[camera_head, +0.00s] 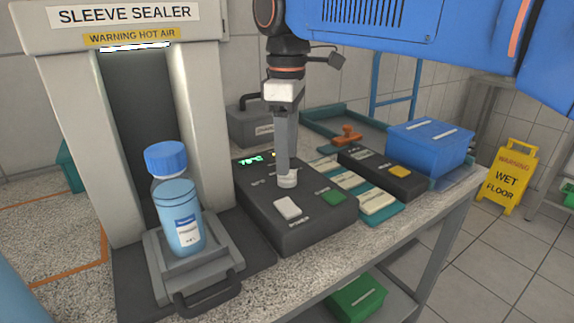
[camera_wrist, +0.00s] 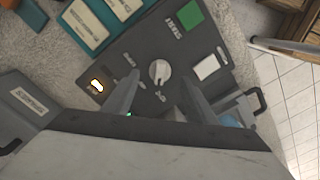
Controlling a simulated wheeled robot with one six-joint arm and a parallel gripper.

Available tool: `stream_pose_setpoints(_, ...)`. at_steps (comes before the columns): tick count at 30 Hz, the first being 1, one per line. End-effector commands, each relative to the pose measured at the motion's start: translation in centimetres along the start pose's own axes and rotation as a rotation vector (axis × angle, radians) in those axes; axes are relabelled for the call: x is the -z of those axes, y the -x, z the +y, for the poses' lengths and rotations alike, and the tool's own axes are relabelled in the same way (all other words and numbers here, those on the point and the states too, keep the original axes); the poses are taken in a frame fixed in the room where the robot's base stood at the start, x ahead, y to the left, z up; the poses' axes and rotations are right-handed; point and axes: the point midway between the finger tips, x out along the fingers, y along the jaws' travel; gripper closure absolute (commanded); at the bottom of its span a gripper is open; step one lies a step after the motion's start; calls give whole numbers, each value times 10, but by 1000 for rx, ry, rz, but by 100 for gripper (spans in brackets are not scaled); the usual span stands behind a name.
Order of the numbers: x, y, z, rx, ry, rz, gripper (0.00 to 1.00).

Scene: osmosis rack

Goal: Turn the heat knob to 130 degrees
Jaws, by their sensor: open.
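The heat knob is a small round white dial with a raised grip bar, on top of the dark control box (camera_head: 318,218). It shows in the head view (camera_head: 288,181), partly covered by my gripper, and whole in the wrist view (camera_wrist: 159,70). My gripper (camera_head: 285,168) points down over the knob. In the wrist view its two fingers (camera_wrist: 160,82) are apart, with the knob between and slightly beyond their tips. I cannot tell whether they touch it. A green lit display (camera_head: 250,160) sits at the box's back; its digits are too small to read surely.
A white switch (camera_head: 288,207) and a green button (camera_head: 332,197) flank the knob. The sleeve sealer (camera_head: 205,130) with a blue-capped bottle (camera_head: 178,215) stands left. A second dark box (camera_head: 385,175) and a blue bin (camera_head: 430,148) stand right, near the table edge.

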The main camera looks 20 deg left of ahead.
Motion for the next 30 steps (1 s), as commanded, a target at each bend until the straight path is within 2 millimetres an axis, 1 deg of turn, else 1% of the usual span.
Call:
stream_pose_setpoints(1, 0, -8, 0, 0, 0, 0, 48)
stream_pose_setpoints(3, 0, -17, 0, 1, 0, -1, 48)
stream_pose_setpoints(7, 0, -28, 0, 1, 0, -1, 48)
stream_pose_setpoints(12, 0, -34, 0, -1, 0, 1, 48)
stream_pose_setpoints(19, 0, -34, 0, -1, 0, 1, 48)
stream_pose_setpoints(20, 0, -34, 0, -1, 0, 1, 53)
stream_pose_setpoints(21, 0, -34, 0, -1, 0, 1, 63)
stream_pose_setpoints(23, 0, -34, 0, -1, 0, 1, 77)
stream_pose_setpoints(24, 0, -34, 0, -1, 0, 1, 87)
stream_pose_setpoints(25, 0, -34, 0, -1, 0, 1, 90)
stream_pose_setpoints(30, 0, -34, 0, -1, -5, 1, 90)
